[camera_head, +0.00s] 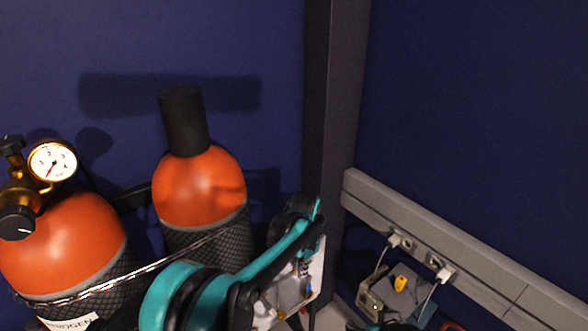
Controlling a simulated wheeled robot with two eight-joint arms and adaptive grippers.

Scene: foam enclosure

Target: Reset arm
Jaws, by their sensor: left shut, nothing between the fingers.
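My left arm, teal and black, comes up from the bottom edge and bends near the picture's centre. My left gripper (307,268) hangs small and dark below that bend, partly hidden by the arm. It is shut and holds nothing. What lies just behind it is cluttered and hard to make out. My right gripper is not in view.
Two orange gas cylinders (199,186) in black mesh stand at left; the nearer cylinder (66,243) carries a brass regulator with a gauge (52,161). A chain (150,268) crosses them. A grey rail (450,245) with plugs (440,268) runs along the right wall, above small devices (385,293).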

